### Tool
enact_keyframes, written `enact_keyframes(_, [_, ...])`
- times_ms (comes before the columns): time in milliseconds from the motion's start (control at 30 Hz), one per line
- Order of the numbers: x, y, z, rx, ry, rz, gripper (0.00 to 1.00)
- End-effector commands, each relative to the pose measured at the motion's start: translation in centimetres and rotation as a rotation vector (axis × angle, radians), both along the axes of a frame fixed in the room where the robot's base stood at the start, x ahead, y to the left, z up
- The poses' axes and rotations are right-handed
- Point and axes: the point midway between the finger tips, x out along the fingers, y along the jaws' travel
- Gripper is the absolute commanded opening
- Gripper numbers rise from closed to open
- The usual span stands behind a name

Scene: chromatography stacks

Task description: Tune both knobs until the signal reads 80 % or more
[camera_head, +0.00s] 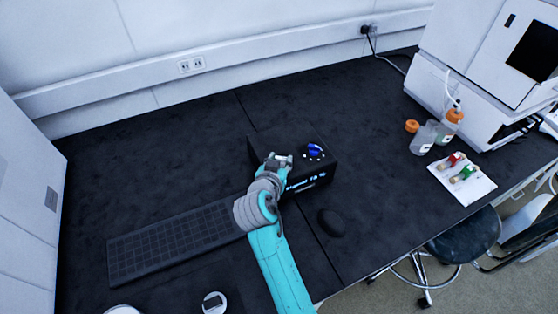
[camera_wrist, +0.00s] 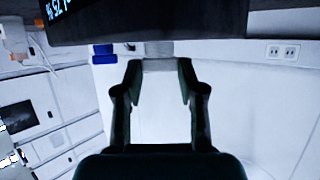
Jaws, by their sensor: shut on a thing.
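The dark instrument box (camera_head: 262,147) stands on the black bench, with a blue knob (camera_head: 316,150) on its top at the right. A lit display (camera_head: 307,182) on its front shows the word signal and a percentage; the digits are too small and tilted to read surely. My gripper (camera_head: 277,163) is over the left part of the box, shut on a pale grey knob (camera_wrist: 158,64), which sits between the fingertips in the wrist view. The blue knob also shows in the wrist view (camera_wrist: 103,52), left of the fingers and apart from them.
A black keyboard (camera_head: 170,240) lies left of my arm and a dark mouse (camera_head: 331,222) in front of the box. Bottles (camera_head: 424,138), a sheet with red and green items (camera_head: 463,190) and a white instrument (camera_head: 465,95) are at the right. The bench behind the box is clear.

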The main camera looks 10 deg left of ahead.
Motion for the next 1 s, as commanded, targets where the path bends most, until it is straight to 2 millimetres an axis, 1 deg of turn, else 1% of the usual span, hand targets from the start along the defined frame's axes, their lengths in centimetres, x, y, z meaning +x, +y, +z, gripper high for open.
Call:
enact_keyframes(200, [0.0,-0.6,-0.1,0.002,0.001,0.161,0.05])
enact_keyframes(600, [0.2,-1.1,0.0,0.001,0.0,0.456,0.05])
enact_keyframes(800, [0.3,-1.3,0.0,0.001,0.001,0.565,0.05])
enact_keyframes(1000, [0.3,-1.3,0.0,0.001,0.001,0.633,0.05])
